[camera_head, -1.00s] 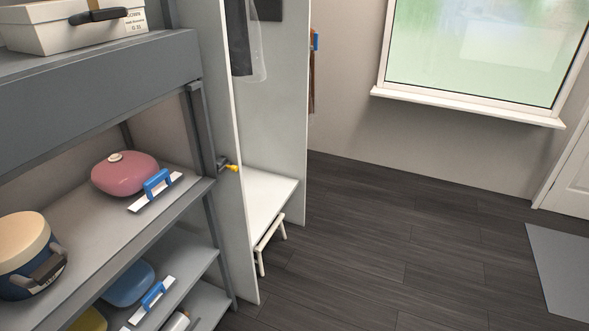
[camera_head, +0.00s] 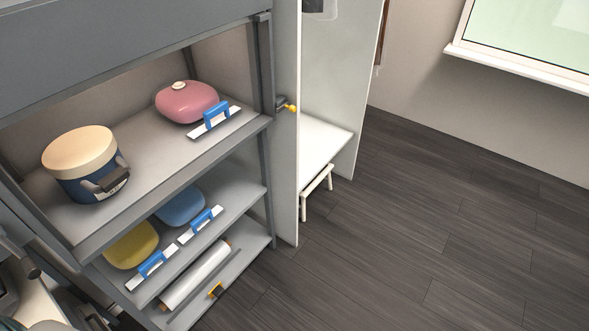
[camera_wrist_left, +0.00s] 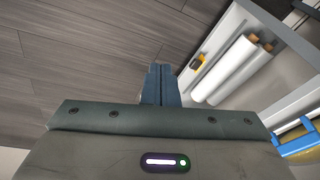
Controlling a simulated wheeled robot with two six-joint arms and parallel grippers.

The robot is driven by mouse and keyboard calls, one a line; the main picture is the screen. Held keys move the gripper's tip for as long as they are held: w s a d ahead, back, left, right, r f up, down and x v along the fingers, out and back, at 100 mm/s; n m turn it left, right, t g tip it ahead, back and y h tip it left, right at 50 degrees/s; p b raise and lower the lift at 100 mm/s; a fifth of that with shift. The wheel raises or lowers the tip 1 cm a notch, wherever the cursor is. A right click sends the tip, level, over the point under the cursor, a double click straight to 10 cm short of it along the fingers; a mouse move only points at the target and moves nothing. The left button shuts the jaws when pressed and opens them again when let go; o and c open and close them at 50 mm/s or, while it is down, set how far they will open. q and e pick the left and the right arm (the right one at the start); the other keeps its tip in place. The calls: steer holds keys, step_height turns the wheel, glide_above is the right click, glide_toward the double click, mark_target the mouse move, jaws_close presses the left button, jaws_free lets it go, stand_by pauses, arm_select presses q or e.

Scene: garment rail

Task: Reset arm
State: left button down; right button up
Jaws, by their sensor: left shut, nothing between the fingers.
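My left gripper (camera_wrist_left: 160,85) shows in the left wrist view with its two fingers together, shut and empty. Dark floor lies beyond and to the left of the fingers, and a shelf with white rolls (camera_wrist_left: 228,68) is to their right. Nothing touches the fingers in that view. Neither gripper can be made out in the head view.
Grey shelving (camera_head: 190,224) fills the left of the head view. It holds a blue pot with a beige lid (camera_head: 85,165), a pink dish (camera_head: 187,102), a blue dish (camera_head: 180,205), a yellow dish (camera_head: 131,245) and a white roll (camera_head: 196,275). The dark floor (camera_head: 420,220) is clear.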

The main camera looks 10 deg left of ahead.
arm_select(q)
steer(key=s+a+f+g+b, duration=0.1)
steer(key=s+f, duration=1.8)
steer(key=f, duration=0.3)
steer(key=shift+a+f+b, duration=0.15)
steer(key=shift+f+b, duration=0.2)
steer(key=shift+b, duration=0.05)
steer(key=shift+s, duration=0.1)
